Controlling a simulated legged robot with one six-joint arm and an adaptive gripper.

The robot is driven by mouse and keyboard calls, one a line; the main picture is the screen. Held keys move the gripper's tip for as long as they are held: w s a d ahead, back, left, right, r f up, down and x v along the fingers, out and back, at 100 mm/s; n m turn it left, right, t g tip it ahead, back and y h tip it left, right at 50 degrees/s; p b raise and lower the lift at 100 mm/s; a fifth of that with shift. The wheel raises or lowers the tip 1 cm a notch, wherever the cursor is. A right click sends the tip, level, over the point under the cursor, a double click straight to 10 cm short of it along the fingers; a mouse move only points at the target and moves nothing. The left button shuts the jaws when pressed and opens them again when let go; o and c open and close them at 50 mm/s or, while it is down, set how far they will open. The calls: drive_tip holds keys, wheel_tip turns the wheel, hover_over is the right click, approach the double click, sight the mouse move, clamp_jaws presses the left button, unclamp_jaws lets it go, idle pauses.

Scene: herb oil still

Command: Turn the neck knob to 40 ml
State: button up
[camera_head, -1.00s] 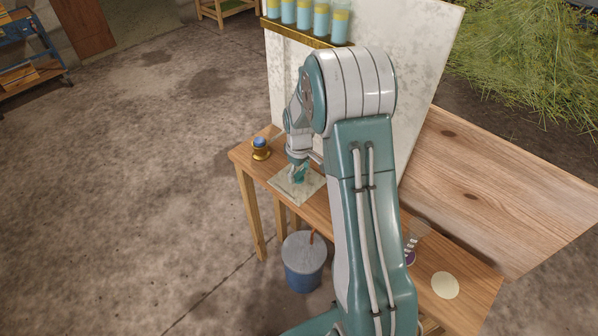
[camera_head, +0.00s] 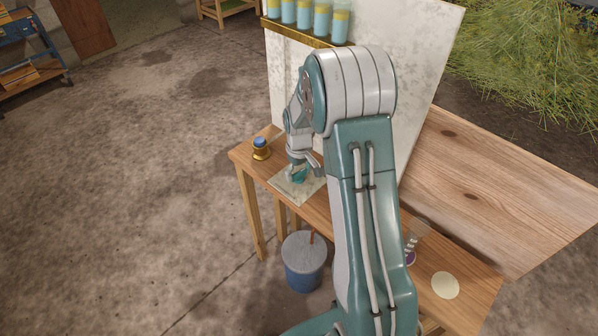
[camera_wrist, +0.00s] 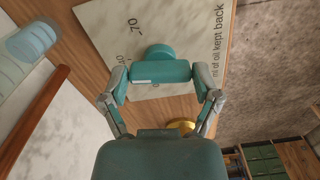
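The neck knob (camera_wrist: 160,72) is a teal bar on a round teal hub, with a short white line on the bar. It stands on a pale plate (camera_wrist: 105,18) with printed numbers; "70" is legible, a lower number is partly cut off, and "ml of oil kept back" runs along the right side. My gripper (camera_wrist: 161,80) has one finger at each end of the bar and appears closed on it. In the head view my gripper (camera_head: 299,174) is over the plate (camera_head: 285,187), and the knob is mostly hidden. I cannot tell which number the knob points to.
The plate lies on a narrow wooden bench (camera_head: 245,160). A brass pot with a blue top (camera_head: 261,148) stands at its left end. A pale panel (camera_head: 410,60) rises behind. A blue bucket (camera_head: 303,262) is below, and a pale disc (camera_head: 445,285) lies at the right end.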

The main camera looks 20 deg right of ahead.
sight(299, 173)
drive_tip(key=shift+o, duration=0.8)
wheel_tip(299, 173, up, 12)
idle(0.4)
drive_tip(key=s+a+r+t, duration=0.2)
drive_tip(key=s+a+r, duration=0.1)
drive_tip(key=s, duration=0.5)
drive_tip(key=s+a+r+m+t, duration=0.1)
drive_tip(key=s+a+r, duration=0.3)
drive_tip(key=s, duration=0.5)
drive_tip(key=s+a+r+m+t, duration=0.1)
drive_tip(key=s+a+r+t, duration=0.1)
drive_tip(key=s+r, duration=0.5)
drive_tip(key=shift+s+a+r+t, duration=0.2)
drive_tip(key=shift+s+a+t, duration=0.1)
drive_tip(key=shift+s+a, duration=0.55)
drive_tip(key=shift+d, duration=0.1)
